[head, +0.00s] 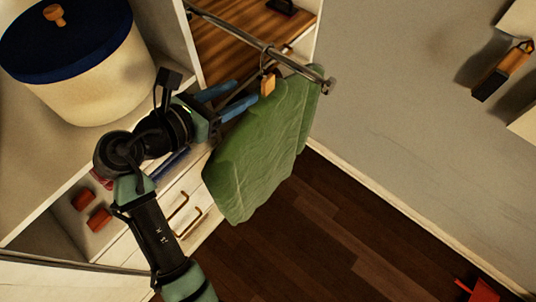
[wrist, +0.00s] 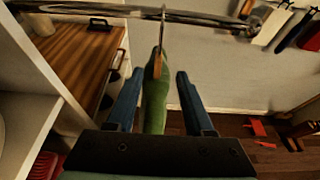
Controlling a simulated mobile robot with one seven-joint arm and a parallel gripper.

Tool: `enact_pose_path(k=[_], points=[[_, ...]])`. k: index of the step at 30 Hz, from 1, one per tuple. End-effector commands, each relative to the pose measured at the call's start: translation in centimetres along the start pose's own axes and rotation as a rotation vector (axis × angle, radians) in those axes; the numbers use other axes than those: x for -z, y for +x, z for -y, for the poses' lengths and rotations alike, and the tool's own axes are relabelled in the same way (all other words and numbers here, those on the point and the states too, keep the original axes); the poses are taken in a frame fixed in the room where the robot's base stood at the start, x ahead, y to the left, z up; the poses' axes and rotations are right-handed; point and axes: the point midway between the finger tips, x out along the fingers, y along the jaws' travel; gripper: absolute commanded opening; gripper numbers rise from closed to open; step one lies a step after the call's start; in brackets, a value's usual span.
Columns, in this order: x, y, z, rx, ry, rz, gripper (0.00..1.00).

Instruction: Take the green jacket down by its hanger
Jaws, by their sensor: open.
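The green jacket (head: 262,150) hangs from a metal rail (head: 245,38) in the head view. Its hanger has a wooden body (head: 267,85) and a thin metal hook over the rail. In the wrist view the jacket (wrist: 154,108) shows edge-on, with the wooden hanger edge (wrist: 157,66) and hook (wrist: 162,25) above it. My gripper (head: 240,95) is at the jacket's upper part, just below the rail. In the wrist view my gripper (wrist: 158,80) is open, with one blue finger on each side of the jacket and gaps between. The jacket's far side is hidden.
A white shelf unit (head: 190,45) with a wooden board (head: 225,45) stands beside the rail. A cream bin with a blue lid (head: 75,50) sits at upper left. Drawers (head: 185,205) are below. The dark wood floor (head: 310,240) is mostly clear.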

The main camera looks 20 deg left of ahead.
Motion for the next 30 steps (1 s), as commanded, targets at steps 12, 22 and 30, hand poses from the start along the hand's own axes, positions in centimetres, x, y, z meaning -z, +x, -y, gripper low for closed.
enact_pose_path(k=[12,22,30], points=[[0.1,4.2,-0.1,0.001,0.003,-0.001,0.53],[0.5,7.9,-0.2,-0.001,0.005,0.000,0.53],[0.6,8.1,-0.2,-0.002,0.006,0.000,0.49]])
